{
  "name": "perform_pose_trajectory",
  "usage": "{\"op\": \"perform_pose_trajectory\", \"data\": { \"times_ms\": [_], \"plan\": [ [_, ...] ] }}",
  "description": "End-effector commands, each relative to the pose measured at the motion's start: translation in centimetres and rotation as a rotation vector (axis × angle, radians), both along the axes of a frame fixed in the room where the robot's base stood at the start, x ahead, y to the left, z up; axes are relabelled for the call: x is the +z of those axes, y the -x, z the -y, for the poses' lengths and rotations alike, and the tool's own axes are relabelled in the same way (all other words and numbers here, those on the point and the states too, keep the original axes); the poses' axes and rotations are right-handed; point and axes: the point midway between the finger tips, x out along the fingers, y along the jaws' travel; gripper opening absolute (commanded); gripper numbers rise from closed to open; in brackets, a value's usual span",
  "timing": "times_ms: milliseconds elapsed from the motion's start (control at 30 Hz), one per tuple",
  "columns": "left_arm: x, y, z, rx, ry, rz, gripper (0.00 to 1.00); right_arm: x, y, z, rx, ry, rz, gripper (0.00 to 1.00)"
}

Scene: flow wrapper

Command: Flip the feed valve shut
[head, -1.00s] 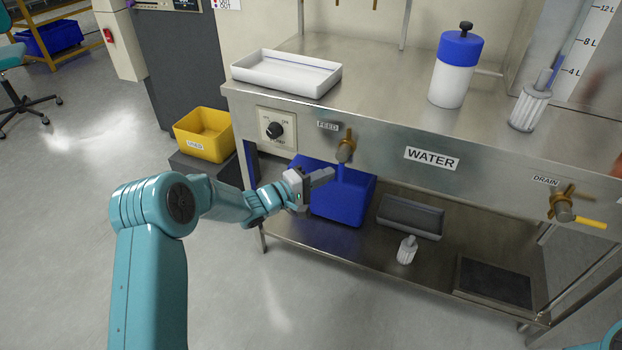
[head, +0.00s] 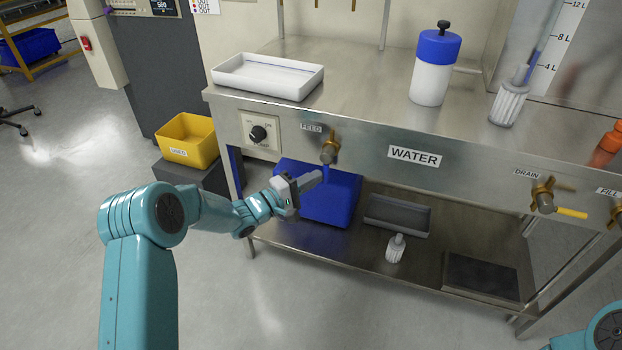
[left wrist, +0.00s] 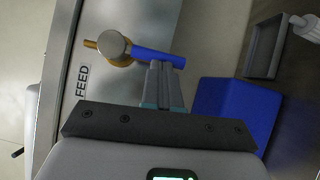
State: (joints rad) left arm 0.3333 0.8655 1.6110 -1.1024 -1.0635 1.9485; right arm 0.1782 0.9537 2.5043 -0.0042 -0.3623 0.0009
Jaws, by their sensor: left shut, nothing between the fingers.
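The feed valve (head: 329,150) is a brass fitting on the steel front panel, beside a FEED label. Its blue lever (left wrist: 158,57) points down from the valve body, away from the panel's top edge. My left gripper (head: 318,175) is shut and empty, its fingertips right by the lever from the left and below. In the left wrist view the closed fingertips (left wrist: 162,66) overlap the lever's edge; I cannot tell whether they touch. My right gripper is out of view; only a teal part of that arm shows at the lower right.
A blue bin (head: 340,200) stands on the lower shelf behind my gripper. A dial (head: 258,134) is left of the valve. The drain valve (head: 543,195), with a yellow lever, is far right. A white tray (head: 268,76) and white bottle (head: 430,80) stand on top.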

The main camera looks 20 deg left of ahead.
Motion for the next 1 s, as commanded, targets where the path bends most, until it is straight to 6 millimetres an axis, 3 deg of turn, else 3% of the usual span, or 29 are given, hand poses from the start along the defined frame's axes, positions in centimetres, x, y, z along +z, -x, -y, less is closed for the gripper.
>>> {"op": "perform_pose_trajectory", "data": {
  "times_ms": [433, 1000],
  "plan": [
    [-0.7, 0.0, 1.2, -0.003, 0.171, -0.002, 0.00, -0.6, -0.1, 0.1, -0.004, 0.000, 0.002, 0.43],
    [-0.8, 0.0, 4.8, -0.004, 0.701, -0.001, 0.00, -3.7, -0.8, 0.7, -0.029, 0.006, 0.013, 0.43]
  ]
}}
